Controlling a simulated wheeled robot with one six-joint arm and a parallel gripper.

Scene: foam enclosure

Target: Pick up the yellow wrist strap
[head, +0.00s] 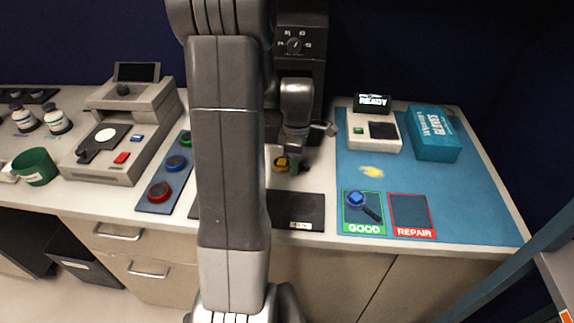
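A small round yellow and dark item (281,162), which looks like the yellow wrist strap, is on the right of my arm at the back of the bench. My gripper (293,164) points down right beside it and partly covers it. I cannot tell whether the fingers touch it or are open or shut. A blue strap (356,198) with a dark tail lies on the green GOOD square (364,228). A red strap (160,191) and a blue one (177,163) lie on a strip at the left. My arm hides the middle of the bench.
A tester reading READY (362,133) and a teal box (434,146) stand on the blue mat (470,205). A blurred yellow patch (372,172) is on the mat. The red REPAIR square (411,214) is empty. A grey machine (112,150) and green cup (34,168) are at left.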

